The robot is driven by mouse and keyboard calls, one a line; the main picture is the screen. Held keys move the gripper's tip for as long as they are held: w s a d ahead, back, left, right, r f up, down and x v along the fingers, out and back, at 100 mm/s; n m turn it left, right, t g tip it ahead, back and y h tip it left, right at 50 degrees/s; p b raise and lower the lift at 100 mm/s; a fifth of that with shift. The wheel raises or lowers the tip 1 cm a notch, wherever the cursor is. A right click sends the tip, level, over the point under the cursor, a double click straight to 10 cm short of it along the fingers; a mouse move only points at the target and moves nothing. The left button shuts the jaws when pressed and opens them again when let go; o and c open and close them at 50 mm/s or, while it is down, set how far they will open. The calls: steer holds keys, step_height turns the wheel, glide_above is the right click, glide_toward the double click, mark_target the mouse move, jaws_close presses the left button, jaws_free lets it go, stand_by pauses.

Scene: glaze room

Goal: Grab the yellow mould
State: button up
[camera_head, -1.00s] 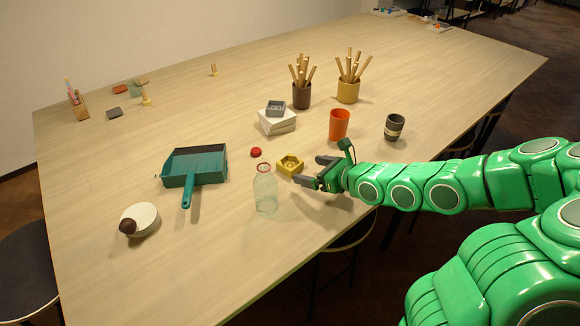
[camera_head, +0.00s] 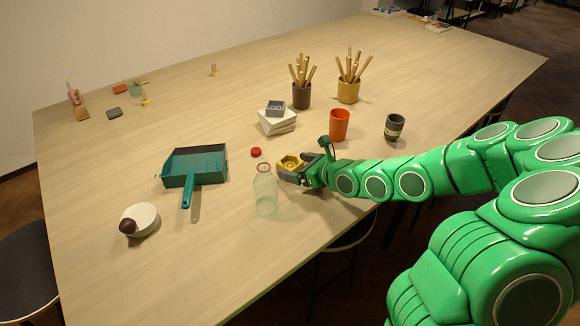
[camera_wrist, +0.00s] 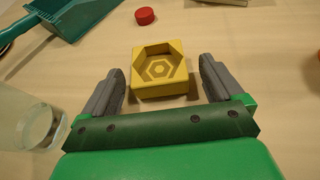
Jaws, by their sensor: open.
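The yellow mould (camera_head: 289,161) is a small square block with a hexagonal hollow, lying on the table. In the wrist view the mould (camera_wrist: 160,88) lies just ahead of and partly between the two grey fingers. My gripper (camera_head: 293,167) is open and empty, with a finger on either side of the mould's near part. In the wrist view there is a gap between each finger of my gripper (camera_wrist: 160,85) and the mould. In the head view the fingers partly hide the mould's near side.
A clear bottle (camera_head: 265,190) stands close by, left of my gripper. A red cap (camera_head: 256,152) lies behind the mould. A teal dustpan (camera_head: 196,168) lies further left. An orange cup (camera_head: 339,125) and white blocks with a grey tray on top (camera_head: 277,122) stand behind.

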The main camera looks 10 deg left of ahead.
mark_target(297, 166)
steer(key=c, duration=1.1)
steer(key=shift+r, duration=4.95)
